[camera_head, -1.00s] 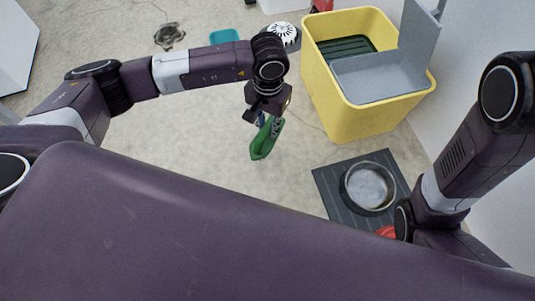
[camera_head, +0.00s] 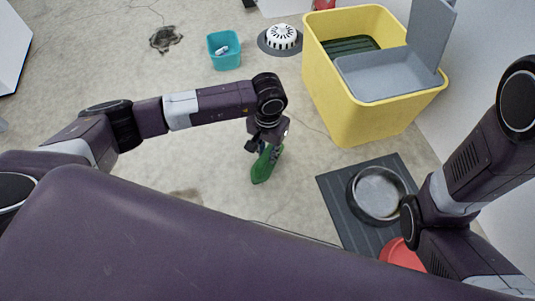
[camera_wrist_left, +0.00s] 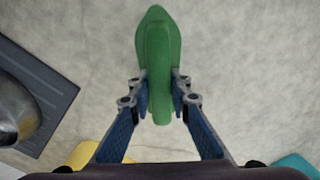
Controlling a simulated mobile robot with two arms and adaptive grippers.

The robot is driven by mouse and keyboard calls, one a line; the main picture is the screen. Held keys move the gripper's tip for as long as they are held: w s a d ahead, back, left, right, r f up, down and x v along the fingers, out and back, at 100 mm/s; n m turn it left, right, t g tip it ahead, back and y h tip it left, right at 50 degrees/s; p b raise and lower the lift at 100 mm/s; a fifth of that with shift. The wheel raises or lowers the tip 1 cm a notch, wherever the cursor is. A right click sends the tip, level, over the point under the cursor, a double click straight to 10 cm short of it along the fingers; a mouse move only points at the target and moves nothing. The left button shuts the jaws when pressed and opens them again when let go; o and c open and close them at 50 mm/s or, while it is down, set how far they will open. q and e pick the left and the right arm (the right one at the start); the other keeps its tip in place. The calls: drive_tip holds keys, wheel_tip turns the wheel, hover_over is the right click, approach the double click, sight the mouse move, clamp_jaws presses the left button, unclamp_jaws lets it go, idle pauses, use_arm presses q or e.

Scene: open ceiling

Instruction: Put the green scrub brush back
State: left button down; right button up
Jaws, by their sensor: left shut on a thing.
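The green scrub brush (camera_head: 267,164) is in my left gripper (camera_head: 261,146), near the middle of the head view, with the pale floor behind it. In the left wrist view the brush (camera_wrist_left: 158,60) lies lengthwise between the two blue-grey fingers of the left gripper (camera_wrist_left: 160,85), which are shut on its lower part. Its pointed end sticks out beyond the fingertips. My right arm shows at the right edge of the head view, but its gripper is out of sight.
A yellow bin (camera_head: 365,119) with a grey tray stands right of the gripper. Below it, a dark mat (camera_head: 336,203) carries a metal bowl (camera_head: 379,193); a red bowl (camera_head: 401,254) is nearer. A teal bin (camera_head: 225,62) and a white round item (camera_head: 283,37) stand farther back. Floor left of the brush is open.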

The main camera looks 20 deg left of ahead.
use_arm(q)
drive_tip(key=shift+f, duration=0.15)
drive_tip(key=c, duration=1.8)
unclamp_jaws()
wheel_tip(320, 180, up, 12)
drive_tip(key=p, duration=0.7)
drive_tip(key=shift+r, duration=0.2)
